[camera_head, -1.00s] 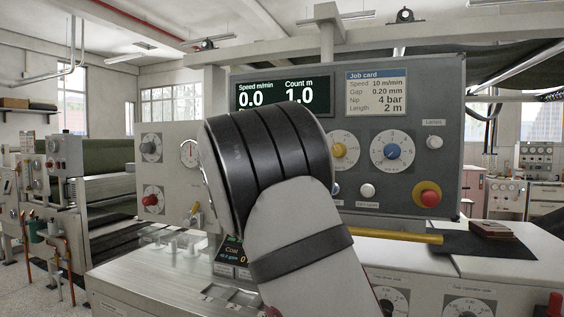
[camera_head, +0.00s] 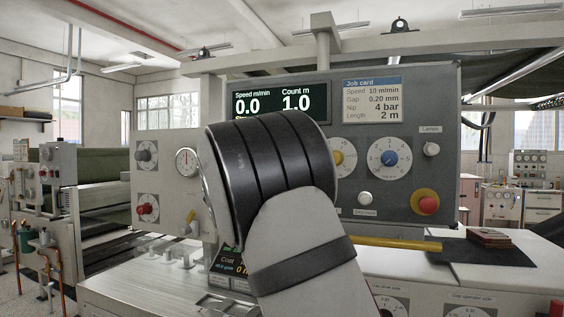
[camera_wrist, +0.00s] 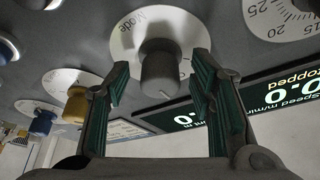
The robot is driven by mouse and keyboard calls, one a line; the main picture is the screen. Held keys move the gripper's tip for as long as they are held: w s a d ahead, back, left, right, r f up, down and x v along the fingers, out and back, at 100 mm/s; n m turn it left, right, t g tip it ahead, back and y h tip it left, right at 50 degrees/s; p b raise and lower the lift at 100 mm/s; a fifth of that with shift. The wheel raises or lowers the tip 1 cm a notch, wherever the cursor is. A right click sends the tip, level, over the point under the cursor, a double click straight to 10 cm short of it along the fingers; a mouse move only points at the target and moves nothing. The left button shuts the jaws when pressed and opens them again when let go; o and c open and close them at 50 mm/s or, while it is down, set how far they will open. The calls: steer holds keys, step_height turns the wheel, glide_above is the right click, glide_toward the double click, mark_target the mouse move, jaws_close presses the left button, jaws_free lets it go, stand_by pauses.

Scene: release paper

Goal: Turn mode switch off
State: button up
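The mode switch is a dark grey knob (camera_wrist: 159,70) on a round white dial labelled "Mode" (camera_wrist: 128,34) in the wrist view, which shows the panel upside down. A pale pointer line shows on the knob's end. My gripper (camera_wrist: 160,66) is open, with one green-padded finger on each side of the knob. Gaps show between the knob and both fingers; I cannot tell how far the tips reach in depth. In the head view my arm hides the switch and my gripper.
The grey control panel (camera_head: 395,240) also carries a yellow knob (camera_wrist: 76,104), a blue knob (camera_wrist: 42,123) and a red emergency button (camera_head: 428,205). The display (camera_wrist: 265,108) reads speed 0.0 and a partly hidden "stopped". A yellow bar (camera_head: 400,243) lies below the panel.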

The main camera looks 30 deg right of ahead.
steer(key=v, duration=1.2)
stand_by(0.3)
steer(key=s+a+f+n+t+y, duration=0.35)
steer(key=a+n+y, duration=0.4)
steer(key=y, duration=0.25)
steer(key=s+a+f+n+t+y, duration=0.2)
steer(key=s+a+n+y, duration=0.35)
steer(key=n+y, duration=0.35)
steer(key=s+f+n+g, duration=0.1)
steer(key=s+f+g, duration=0.2)
steer(key=s, duration=0.6)
steer(key=s+f+n+g, duration=0.1)
steer(key=s+f+g, duration=0.2)
steer(key=s+f, duration=0.4)
steer(key=s+f+n+g, duration=0.1)
steer(key=s+f+g, duration=0.2)
steer(key=s+f, duration=0.3)
steer(key=s, duration=0.4)
steer(key=shift+s+a+n+y, duration=0.35)
steer(key=shift+y, duration=0.05)
